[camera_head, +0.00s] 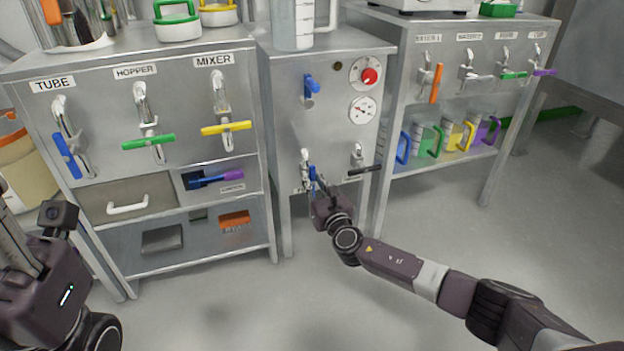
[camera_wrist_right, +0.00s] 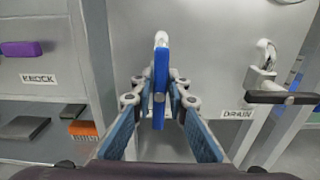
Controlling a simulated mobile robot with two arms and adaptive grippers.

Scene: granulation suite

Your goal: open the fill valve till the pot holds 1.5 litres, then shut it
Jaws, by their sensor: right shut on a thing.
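My right gripper (camera_head: 318,188) is at the lower left valve on the front of the middle steel cabinet. In the right wrist view its fingers (camera_wrist_right: 160,92) are shut on an upright blue lever (camera_wrist_right: 161,62), one on each side. In the head view the blue lever (camera_head: 312,173) is partly covered by the gripper, and its label is mostly hidden. A clear graduated vessel (camera_head: 295,28) stands on top of this cabinet, cut off by the picture's top; I cannot read its level. My left gripper (camera_head: 22,245) is at the left edge, away from the valves; its fingertips are unclear.
The drain valve's black handle (camera_head: 364,169) lies crosswise to the right of the blue lever. Above are another blue lever (camera_head: 311,84), a red knob (camera_head: 370,76) and a gauge (camera_head: 362,110). Valve cabinets flank both sides. The floor in front (camera_head: 240,310) is clear.

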